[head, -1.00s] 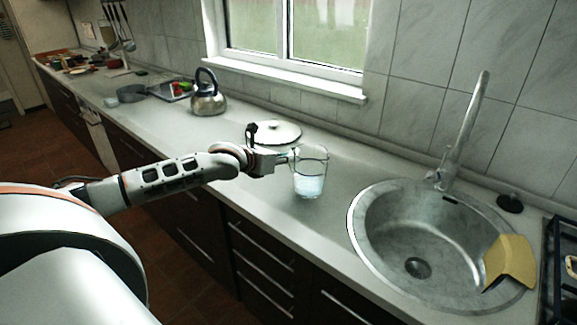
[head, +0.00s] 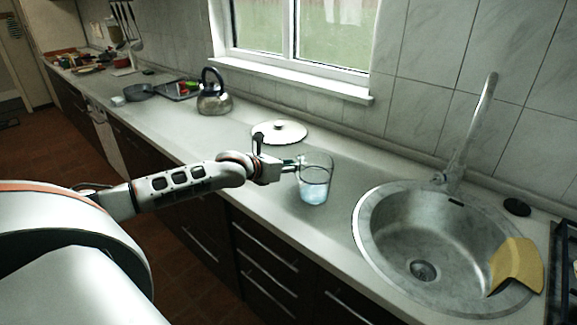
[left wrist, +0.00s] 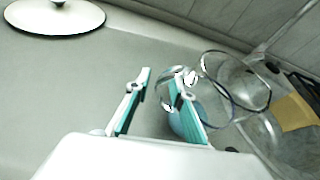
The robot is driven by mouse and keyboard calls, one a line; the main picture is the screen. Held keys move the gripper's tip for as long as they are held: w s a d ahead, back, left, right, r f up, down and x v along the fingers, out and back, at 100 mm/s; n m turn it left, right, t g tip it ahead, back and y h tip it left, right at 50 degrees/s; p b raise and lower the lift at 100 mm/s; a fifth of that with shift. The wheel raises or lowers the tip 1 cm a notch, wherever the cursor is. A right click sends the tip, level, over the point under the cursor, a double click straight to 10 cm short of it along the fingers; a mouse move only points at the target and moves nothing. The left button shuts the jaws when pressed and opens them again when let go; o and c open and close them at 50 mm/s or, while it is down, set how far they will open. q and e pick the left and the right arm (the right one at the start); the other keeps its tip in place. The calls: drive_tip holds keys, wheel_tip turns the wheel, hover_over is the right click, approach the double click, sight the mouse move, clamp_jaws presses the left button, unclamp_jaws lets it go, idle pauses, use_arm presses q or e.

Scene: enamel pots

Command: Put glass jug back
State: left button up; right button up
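The clear glass jug (head: 315,182) looks upright on the counter, left of the sink, with a bluish tint in its lower part. It also shows in the left wrist view (left wrist: 240,85). My left gripper (head: 292,163) is at the jug's left side, by its handle. In the left wrist view its two teal-padded fingers (left wrist: 160,90) stand apart with a clear gap. The jug's handle loop (left wrist: 168,92) is at the right finger, which overlaps it. I cannot tell whether that finger touches the handle. My right gripper is not in view.
A round white lid (head: 279,132) lies behind the gripper, and a kettle (head: 214,100) stands further left. The sink (head: 365,235) with its tall faucet (head: 472,125) and a yellow cloth (head: 517,265) is on the right. Counter between kettle and jug is mostly clear.

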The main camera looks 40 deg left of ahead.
use_arm(q)
drive_tip(key=v, duration=1.2)
idle(0.4)
drive_tip(key=shift+s+a, duration=0.1)
idle(0.5)
